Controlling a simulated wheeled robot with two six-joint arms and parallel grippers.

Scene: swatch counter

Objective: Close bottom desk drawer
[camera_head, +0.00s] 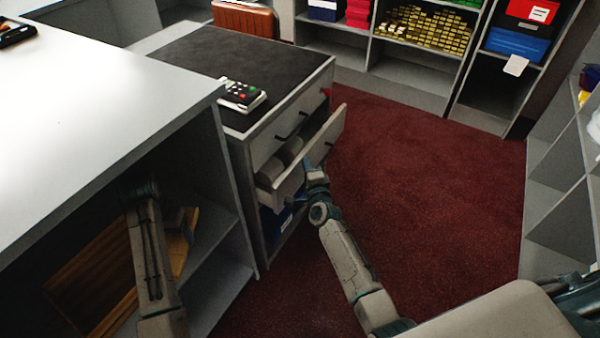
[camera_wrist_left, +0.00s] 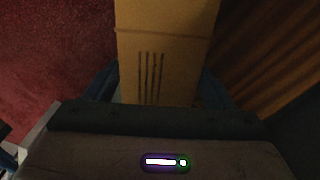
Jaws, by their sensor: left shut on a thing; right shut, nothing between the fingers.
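The grey desk cabinet (camera_head: 243,165) has a drawer (camera_head: 318,150) pulled out below a shut upper drawer. My left gripper (camera_head: 140,188) is by the white counter's open shelf at the left. In the left wrist view it is shut on a cardboard box (camera_wrist_left: 165,45) with dark vertical bars.
The white counter (camera_head: 100,110) stands close at left, with a brown wooden piece (camera_head: 95,265) in its shelf. A remote-like device (camera_head: 240,93) lies on the cabinet top. Blue items (camera_head: 275,222) sit below the drawer. Open red carpet (camera_head: 430,180) lies to the right.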

